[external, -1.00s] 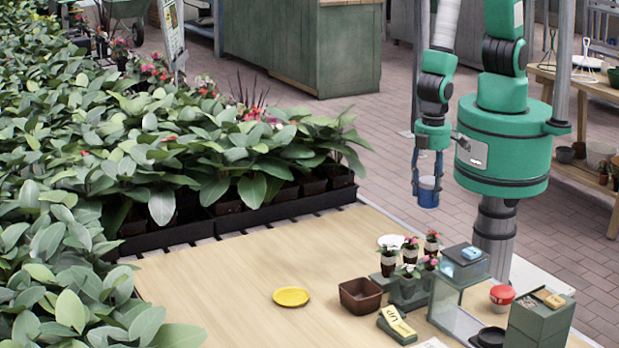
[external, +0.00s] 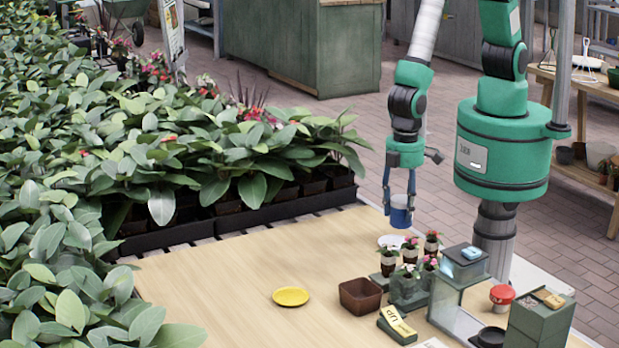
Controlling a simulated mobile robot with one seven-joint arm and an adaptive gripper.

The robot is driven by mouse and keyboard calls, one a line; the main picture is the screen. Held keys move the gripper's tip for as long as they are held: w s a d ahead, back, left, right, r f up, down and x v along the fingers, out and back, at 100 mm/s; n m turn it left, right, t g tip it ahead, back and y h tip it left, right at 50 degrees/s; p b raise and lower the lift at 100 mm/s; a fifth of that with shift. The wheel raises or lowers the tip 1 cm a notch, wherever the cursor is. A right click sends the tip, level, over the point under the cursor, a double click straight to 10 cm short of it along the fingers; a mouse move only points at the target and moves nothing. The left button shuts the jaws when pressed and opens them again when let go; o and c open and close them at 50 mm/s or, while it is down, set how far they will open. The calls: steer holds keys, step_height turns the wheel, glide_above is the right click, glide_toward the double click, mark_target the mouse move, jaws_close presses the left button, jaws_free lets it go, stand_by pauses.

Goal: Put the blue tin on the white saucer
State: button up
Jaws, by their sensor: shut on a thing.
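My gripper (external: 400,190) is shut on the blue tin (external: 401,217), which has a pale band at its top. The tin hangs upright between the fingers, low over the far right part of the table. The white saucer (external: 386,242) lies on the table behind the small potted flowers. In the picture it shows just below and left of the tin, and the tin appears apart from it. The saucer's right edge is partly hidden by the flowers.
Small potted flowers (external: 410,250) on dark green blocks stand close in front of the saucer. A yellow saucer (external: 290,297), a brown square bowl (external: 360,296) and a glass-sided stand (external: 455,300) are nearby. The table's left part (external: 210,290) is clear.

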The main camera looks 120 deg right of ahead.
mark_target(395, 223)
steer(key=shift+w+a+f, duration=0.1)
steer(key=shift+w+a, duration=0.15)
steer(key=shift+w, duration=0.45)
steer(key=shift+w+a+f, duration=0.1)
steer(key=shift+w+a, duration=0.1)
steer(key=shift+w, duration=0.5)
steer(key=shift+f+b, duration=0.5)
steer(key=shift+f, duration=1.2)
steer(key=shift+f, duration=0.15)
steer(key=o, duration=1.2)
steer(key=shift+o, duration=0.2)
step_height(395, 223, up, 12)
steer(key=shift+r+p, duration=0.2)
steer(key=shift+p, duration=0.8)
